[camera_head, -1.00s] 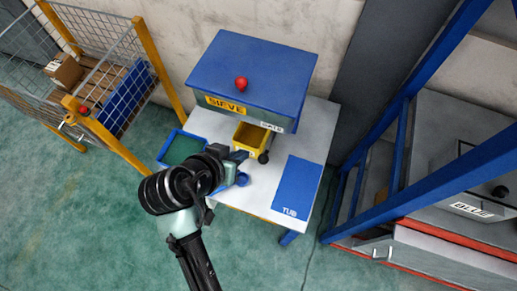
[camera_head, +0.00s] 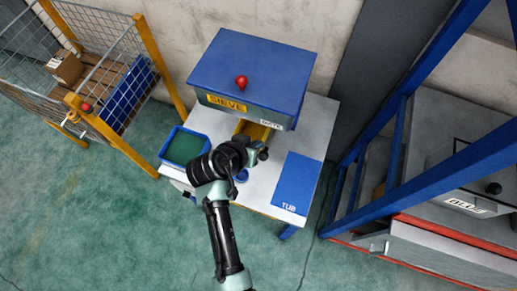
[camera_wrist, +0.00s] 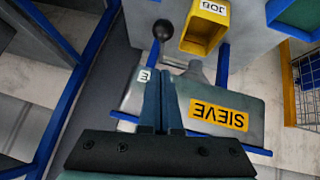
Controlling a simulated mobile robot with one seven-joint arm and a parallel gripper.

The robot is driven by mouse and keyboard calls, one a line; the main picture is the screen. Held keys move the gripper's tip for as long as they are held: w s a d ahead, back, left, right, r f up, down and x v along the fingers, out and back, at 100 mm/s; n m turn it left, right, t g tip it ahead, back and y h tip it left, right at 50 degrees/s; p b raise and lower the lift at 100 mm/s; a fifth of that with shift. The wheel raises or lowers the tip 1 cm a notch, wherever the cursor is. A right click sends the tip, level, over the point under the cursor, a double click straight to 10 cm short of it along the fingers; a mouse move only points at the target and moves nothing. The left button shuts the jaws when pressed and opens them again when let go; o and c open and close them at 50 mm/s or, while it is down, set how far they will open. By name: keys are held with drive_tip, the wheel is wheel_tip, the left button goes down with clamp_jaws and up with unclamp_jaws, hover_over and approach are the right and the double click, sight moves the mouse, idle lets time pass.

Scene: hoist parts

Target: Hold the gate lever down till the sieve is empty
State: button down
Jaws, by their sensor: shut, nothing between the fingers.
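The sieve (camera_head: 250,80) is a blue-topped grey box with a yellow SIEVE label, standing at the back of the white table. It also shows in the wrist view (camera_wrist: 188,95). Its contents are hidden. The gate lever, with a black ball knob (camera_head: 263,155), sticks out at the sieve's front by the GATE label (camera_head: 270,124); the knob also shows in the wrist view (camera_wrist: 162,30). My gripper (camera_wrist: 165,75) is shut and empty, its fingertips close to the lever's stem and partly covering the GATE label. I cannot tell whether they touch the lever.
A yellow bin (camera_wrist: 205,28) labelled JOB sits below the sieve, mostly behind my arm in the head view. A green-floored blue tray (camera_head: 186,147) stands left, a blue TUB mat (camera_head: 297,183) right. A wire cage (camera_head: 125,100) and a blue frame (camera_head: 395,130) flank the table.

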drive_tip(key=shift+s+d+f+p, duration=0.1)
drive_tip(key=shift+d+f+p, duration=0.15)
drive_tip(key=shift+f, duration=0.8)
drive_tip(key=shift+s+d+f+p, duration=0.15)
drive_tip(key=shift+f+p, duration=0.1)
drive_tip(key=shift+f, duration=0.75)
drive_tip(key=shift+w, duration=0.1)
wheel_tip(320, 180, down, 10)
drive_tip(key=s+t+h+b, duration=0.1)
drive_tip(key=s+t+b, duration=0.1)
drive_tip(key=b, duration=1.7)
drive_tip(key=shift+s+a+r+t+h, duration=0.3)
drive_tip(key=shift+a+t, duration=0.1)
drive_tip(key=shift+t, duration=0.4)
drive_tip(key=shift+d+f, duration=0.15)
drive_tip(key=shift+f, duration=0.05)
